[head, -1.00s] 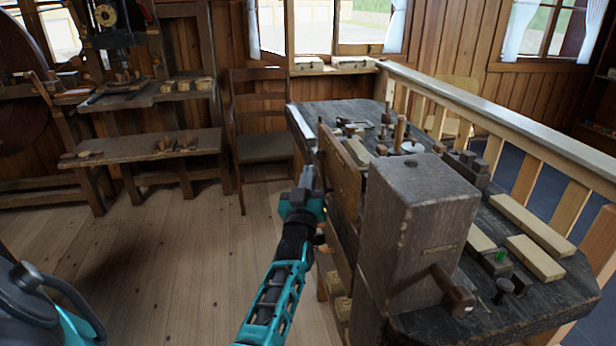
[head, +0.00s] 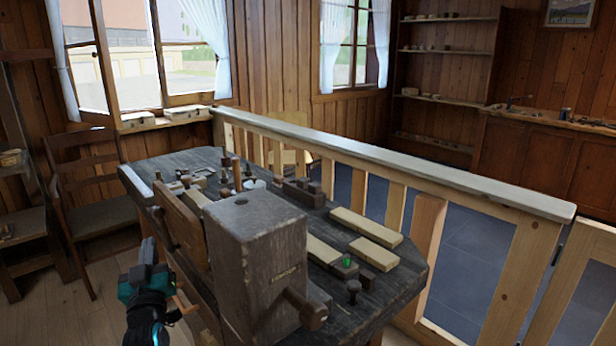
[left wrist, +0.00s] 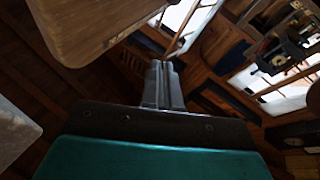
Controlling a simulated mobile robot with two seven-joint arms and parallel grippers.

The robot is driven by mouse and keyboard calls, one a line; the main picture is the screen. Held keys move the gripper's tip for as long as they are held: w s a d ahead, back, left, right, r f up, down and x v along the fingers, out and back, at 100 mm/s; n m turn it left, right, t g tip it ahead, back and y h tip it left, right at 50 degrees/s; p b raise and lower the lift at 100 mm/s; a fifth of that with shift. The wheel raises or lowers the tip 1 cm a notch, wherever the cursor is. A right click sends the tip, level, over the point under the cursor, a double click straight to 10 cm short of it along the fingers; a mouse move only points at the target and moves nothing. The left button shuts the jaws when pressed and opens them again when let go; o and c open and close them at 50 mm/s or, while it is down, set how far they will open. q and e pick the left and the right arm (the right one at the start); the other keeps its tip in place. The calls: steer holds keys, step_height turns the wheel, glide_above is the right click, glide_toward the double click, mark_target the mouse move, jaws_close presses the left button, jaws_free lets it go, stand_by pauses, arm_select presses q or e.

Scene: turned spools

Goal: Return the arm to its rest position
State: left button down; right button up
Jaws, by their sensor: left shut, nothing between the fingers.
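My left gripper (head: 148,251) is shut and empty in the head view. It points upward beside the left side of the dark workbench (head: 386,301), to the left of the big wooden vise block (head: 262,262). In the left wrist view its closed fingers (left wrist: 162,86) show in the middle, with nothing between them. My right gripper is in neither view.
A chair (head: 92,195) stands at the left. Bare floor (head: 50,318) shows at the lower left.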

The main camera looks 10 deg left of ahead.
arm_select(q)
steer(key=s+d+f+m+g+h, duration=0.3)
steer(key=s+d+f+m+h, duration=0.6)
steer(key=f, duration=0.5)
steer(key=s+d+f+g+h, duration=0.1)
steer(key=s+d+f+g, duration=0.2)
steer(key=s+d, duration=0.3)
steer(key=s+d+f+m+g+h, duration=0.1)
steer(key=s+d+f+g, duration=0.2)
steer(key=s, duration=0.9)
steer(key=d+f, duration=0.3)
steer(key=d, duration=0.1)
steer(key=shift+s+h, duration=0.2)
steer(key=shift+h, duration=0.1)
